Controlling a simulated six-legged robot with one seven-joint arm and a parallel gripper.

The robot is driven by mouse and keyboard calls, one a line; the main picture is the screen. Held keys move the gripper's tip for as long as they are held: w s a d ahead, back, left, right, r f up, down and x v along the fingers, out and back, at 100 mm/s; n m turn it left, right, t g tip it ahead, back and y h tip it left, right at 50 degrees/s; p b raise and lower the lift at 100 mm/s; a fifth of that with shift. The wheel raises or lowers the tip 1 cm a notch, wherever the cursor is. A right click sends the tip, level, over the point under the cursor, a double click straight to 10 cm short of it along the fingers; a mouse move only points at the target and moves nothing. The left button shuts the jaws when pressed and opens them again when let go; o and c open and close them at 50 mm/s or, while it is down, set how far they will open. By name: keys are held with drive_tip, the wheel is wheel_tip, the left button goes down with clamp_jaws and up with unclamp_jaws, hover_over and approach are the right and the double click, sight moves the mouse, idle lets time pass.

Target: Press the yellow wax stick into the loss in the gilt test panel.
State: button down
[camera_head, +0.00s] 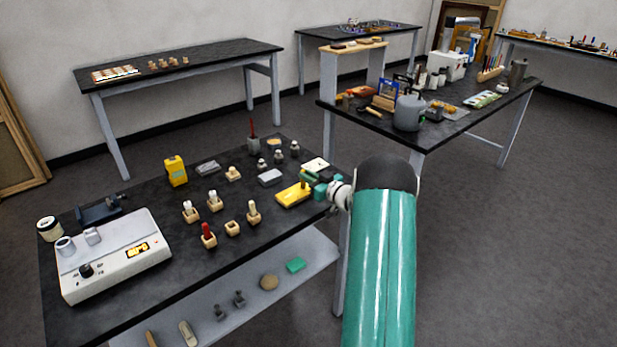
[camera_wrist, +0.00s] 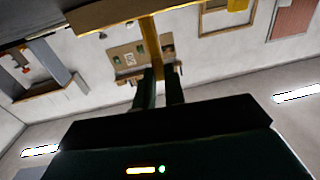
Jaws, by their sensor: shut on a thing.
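The gilt test panel (camera_head: 293,194) lies near the right edge of the black bench, a yellow-gold rectangle. My gripper (camera_head: 319,183) is low over the bench beside the panel's right end. In the wrist view my gripper (camera_wrist: 161,78) is shut on the yellow wax stick (camera_wrist: 151,40), which sticks out beyond the fingertips. The stick's far end meets a tan-gold edge at the top of that view, which may be the panel; I cannot tell whether they touch. The loss cannot be made out in either view.
Wooden holders with a red-topped stick (camera_head: 207,232) and white ones stand left of the panel, with an empty holder (camera_head: 232,229) among them. A white control unit (camera_head: 115,254) is at the bench's left. A pale card (camera_head: 315,165) lies behind the panel.

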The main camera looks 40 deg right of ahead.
drive_tip(key=shift+f, duration=0.1)
idle(0.3)
drive_tip(key=shift+r, duration=2.55)
